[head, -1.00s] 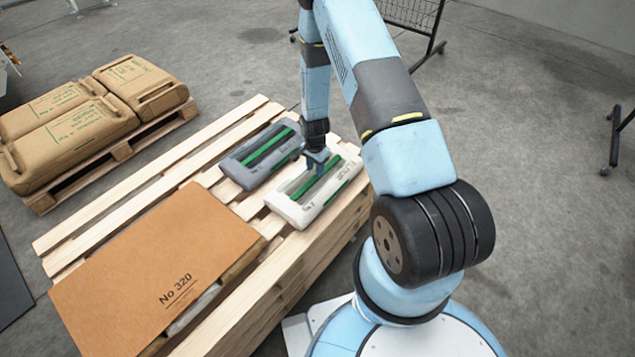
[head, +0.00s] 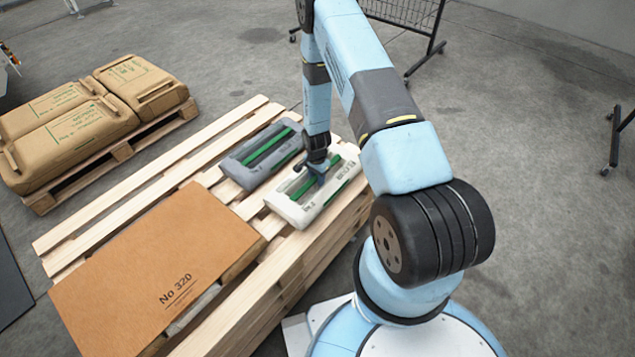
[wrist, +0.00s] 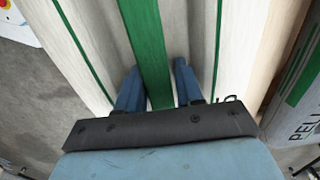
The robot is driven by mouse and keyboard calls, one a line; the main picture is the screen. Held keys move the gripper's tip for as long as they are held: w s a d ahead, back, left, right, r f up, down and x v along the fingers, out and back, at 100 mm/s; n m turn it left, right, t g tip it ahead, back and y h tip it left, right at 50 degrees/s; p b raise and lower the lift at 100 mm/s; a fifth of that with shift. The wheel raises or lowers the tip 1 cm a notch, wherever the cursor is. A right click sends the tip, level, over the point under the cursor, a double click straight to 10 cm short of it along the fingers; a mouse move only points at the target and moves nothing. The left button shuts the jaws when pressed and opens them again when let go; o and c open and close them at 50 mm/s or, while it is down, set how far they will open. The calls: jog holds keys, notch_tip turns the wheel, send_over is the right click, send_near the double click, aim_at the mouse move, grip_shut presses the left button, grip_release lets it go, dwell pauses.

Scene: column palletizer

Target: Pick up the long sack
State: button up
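A white sack (head: 288,209) with a green strip along its middle lies on the near wooden pallet. It fills most of the wrist view (wrist: 88,35). My gripper (head: 318,178) is low over it. In the wrist view, the gripper's two blue fingers (wrist: 157,72) stand apart, one on each side of the green strip (wrist: 148,40). The fingers are open; whether they touch the strip I cannot tell. A grey sack (head: 240,172) with green stripes lies just left of the white one, and its edge shows in the wrist view (wrist: 300,100).
A brown board marked No 320 (head: 150,265) covers the pallet's near left part. Bare slats (head: 130,195) show on the far left side. Several brown sacks (head: 85,130) lie on another pallet at left. A wire rack (head: 405,12) stands behind.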

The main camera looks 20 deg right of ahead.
grip_shut()
jog(key=shift+w+r, duration=0.1)
dwell(1.1)
